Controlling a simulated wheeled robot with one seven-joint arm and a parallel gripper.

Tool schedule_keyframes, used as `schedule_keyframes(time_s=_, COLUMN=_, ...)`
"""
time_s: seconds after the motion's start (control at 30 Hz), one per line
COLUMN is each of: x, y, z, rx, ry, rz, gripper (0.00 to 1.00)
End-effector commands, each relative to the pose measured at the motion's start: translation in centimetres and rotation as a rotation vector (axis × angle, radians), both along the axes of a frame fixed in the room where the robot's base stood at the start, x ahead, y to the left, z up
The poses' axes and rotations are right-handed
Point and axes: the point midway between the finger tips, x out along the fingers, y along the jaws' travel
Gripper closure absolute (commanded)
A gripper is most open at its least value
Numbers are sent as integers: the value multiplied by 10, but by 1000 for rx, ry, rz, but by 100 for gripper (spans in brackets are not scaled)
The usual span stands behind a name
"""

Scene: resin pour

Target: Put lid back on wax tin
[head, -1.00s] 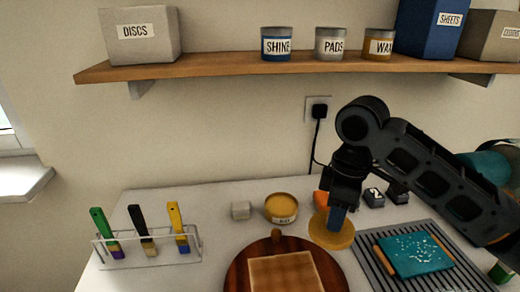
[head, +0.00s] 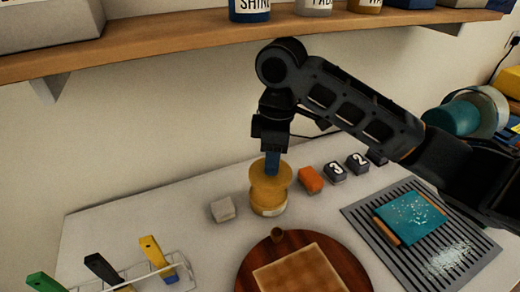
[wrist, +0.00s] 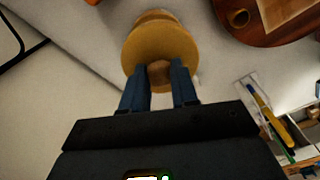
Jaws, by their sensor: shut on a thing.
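My gripper (head: 272,172) is shut on the round yellow-ochre lid (head: 284,177) by its knob. In the wrist view the lid (wrist: 155,42) is seen from above, with the brown knob (wrist: 158,72) between the two blue fingers. The lid hides most of the tin's top. I cannot tell whether the lid touches the rim or hangs just above it.
A grey block (head: 223,209) stands left of the tin. An orange block (head: 311,179) and dark numbered blocks (head: 335,171) are to its right. A round wooden board (head: 247,272) lies in front. A slatted grey rack (head: 375,224) bearing a teal block is at right. A shelf (head: 150,55) runs above.

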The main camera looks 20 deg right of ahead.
Motion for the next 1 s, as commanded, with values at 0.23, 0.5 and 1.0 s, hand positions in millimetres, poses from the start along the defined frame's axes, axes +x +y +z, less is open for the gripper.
schedule_keyframes(time_s=0.23, x=0, y=0, z=0, rx=0, ry=-2, rz=0, gripper=100)
schedule_keyframes(time_s=0.5, x=0, y=0, z=-14, rx=-1, ry=-2, rz=0, gripper=100)
schedule_keyframes(time_s=1.0, x=0, y=0, z=-56, rx=1, ry=0, rz=-1, gripper=100)
